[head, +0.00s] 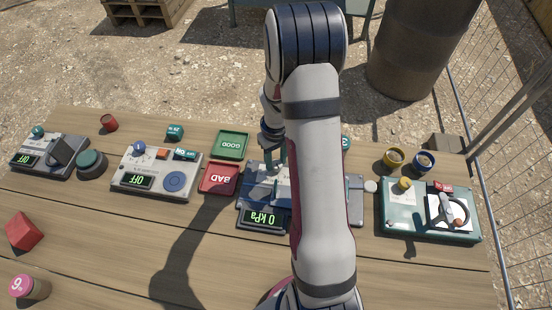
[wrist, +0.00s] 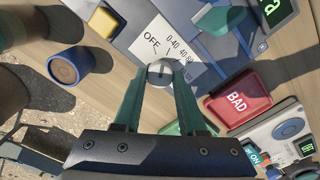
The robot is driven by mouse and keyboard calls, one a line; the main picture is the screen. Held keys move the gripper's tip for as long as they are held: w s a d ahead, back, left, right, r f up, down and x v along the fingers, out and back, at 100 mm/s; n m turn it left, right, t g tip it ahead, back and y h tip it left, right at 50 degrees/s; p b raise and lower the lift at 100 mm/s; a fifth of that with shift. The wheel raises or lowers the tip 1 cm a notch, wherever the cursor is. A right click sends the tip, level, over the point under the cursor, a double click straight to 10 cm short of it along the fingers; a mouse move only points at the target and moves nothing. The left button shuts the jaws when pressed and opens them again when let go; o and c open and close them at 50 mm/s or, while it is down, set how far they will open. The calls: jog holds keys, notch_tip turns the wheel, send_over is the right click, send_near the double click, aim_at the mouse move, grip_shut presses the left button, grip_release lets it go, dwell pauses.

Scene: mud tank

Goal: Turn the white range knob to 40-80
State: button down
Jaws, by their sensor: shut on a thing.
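The white range knob (wrist: 162,74) sits at the edge of a white label plate (wrist: 165,45) marked OFF, 0-40 and 40-80 in the wrist view. My gripper (wrist: 161,82) is shut on the knob, with one teal finger on each side. A short dark mark shows on the knob's top, but which label it points to is hard to tell. In the head view my gripper (head: 275,160) reaches down to the grey-blue device (head: 246,195), whose display (head: 264,219) reads 0 kPa. My arm covers part of that device.
A red BAD tray (head: 219,178) and a green GOOD tray (head: 232,144) lie left of the device. An OFF-display box (head: 155,192) stands farther left. A teal case (head: 395,222) stands right. The front table is mostly clear.

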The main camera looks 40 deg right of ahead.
aim_at(277, 164)
jog(key=m, duration=0.5)
jog(key=shift+m, duration=0.3)
jog(key=m, duration=0.4)
jog(key=shift+d+m, duration=0.1)
jog(key=shift+m, duration=0.6)
jog(key=shift+c, duration=2.4)
grip_release()
notch_tip(277, 164, up, 16)
jog(key=shift+f, duration=0.1)
